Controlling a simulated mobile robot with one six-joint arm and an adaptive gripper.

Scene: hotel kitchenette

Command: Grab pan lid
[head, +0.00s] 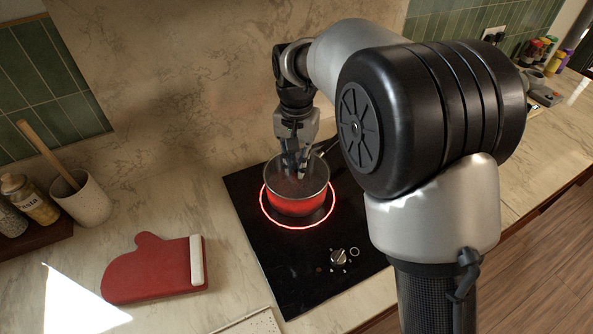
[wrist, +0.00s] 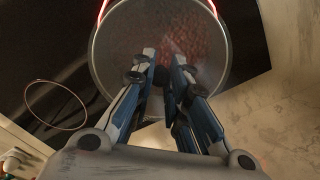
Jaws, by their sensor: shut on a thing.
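A small metal pan (head: 296,206) sits on the glowing burner, its side lit red. A see-through round pan lid (head: 277,180) lies level at the pan's rim; I cannot tell whether there is a small gap. The lid (wrist: 120,38) fills the top middle of the wrist view, with a reddish, speckled surface showing through the glass. My gripper (head: 297,172) points down over the lid's middle and is shut on it there. In the wrist view the fingers (wrist: 164,76) close at the lid's centre and hide most of its grip.
The black cooktop (head: 250,205) has a lit red ring and a control knob (head: 339,258) in front. A red oven mitt (head: 150,270) lies at left. A utensil crock (head: 82,198) and jars (head: 30,200) stand behind it. Several bottles (head: 540,52) stand far right.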

